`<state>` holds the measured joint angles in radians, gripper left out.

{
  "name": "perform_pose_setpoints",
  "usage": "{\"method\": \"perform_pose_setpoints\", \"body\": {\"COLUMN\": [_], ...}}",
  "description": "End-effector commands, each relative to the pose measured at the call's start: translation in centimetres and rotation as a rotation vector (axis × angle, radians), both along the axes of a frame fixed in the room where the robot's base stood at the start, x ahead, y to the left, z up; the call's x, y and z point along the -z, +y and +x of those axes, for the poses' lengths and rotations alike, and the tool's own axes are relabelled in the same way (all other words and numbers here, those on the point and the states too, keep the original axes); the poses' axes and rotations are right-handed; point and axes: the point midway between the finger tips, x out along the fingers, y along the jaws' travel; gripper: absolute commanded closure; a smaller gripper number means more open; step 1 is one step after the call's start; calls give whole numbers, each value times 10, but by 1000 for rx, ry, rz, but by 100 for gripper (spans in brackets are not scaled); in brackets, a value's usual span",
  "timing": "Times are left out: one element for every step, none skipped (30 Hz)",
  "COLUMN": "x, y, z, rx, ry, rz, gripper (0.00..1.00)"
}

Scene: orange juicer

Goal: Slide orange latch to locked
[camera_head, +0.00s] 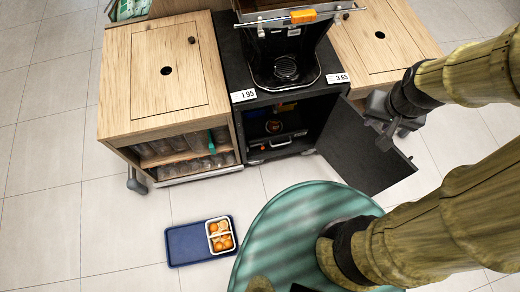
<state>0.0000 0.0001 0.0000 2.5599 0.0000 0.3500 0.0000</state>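The orange latch (303,16) sits on a horizontal metal bar at the top of the black juicer (285,68), near the upper edge of the head view. Whether it is locked cannot be told. My gripper (378,120) is dark grey and is at the right, by the upper edge of the open black cabinet door (362,150). It is well below and to the right of the latch, apart from it. Its fingers are small and partly lost against the dark door, so I cannot tell their opening or whether they touch the door.
Wooden cabinets (117,75) flank the juicer, the left one with shelves of cups. The cabinet's lower compartment (310,113) is open, and its door juts forward. A blue tray (187,243) with a white food dish (209,247) lies on the tiled floor. Floor at left is clear.

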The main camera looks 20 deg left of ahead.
Motion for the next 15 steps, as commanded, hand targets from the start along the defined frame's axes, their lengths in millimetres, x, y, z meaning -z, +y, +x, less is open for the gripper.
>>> {"method": "perform_pose_setpoints", "body": {"x": [0, 0, 0, 0, 0, 1, 3, 6, 12, 18, 25, 36, 46, 57, 72], "y": [0, 0, 0, 0, 0, 0, 1, 2, 4, 7, 9, 14, 18, 22, 28], "z": [0, 0, 0, 0, 0, 0, 1, 2, 5, 7, 10, 15, 20, 24, 31], "rx": [0, 0, 0, 0, 0, 0, 1, 0, 2, 3, 4, 5, 8, 13, 17], "ry": [0, 0, 0, 0, 0, -1, -1, -3, -5, -7, -11, -17, -21, -27, -36], "rz": [0, 0, 0, 0, 0, 1, 2, 3, 7, 11, 14, 21, 26, 32, 40], "gripper": [70, 70, 70, 70, 70, 70, 70, 70, 70, 70, 70, 70, 70, 70, 70]}}
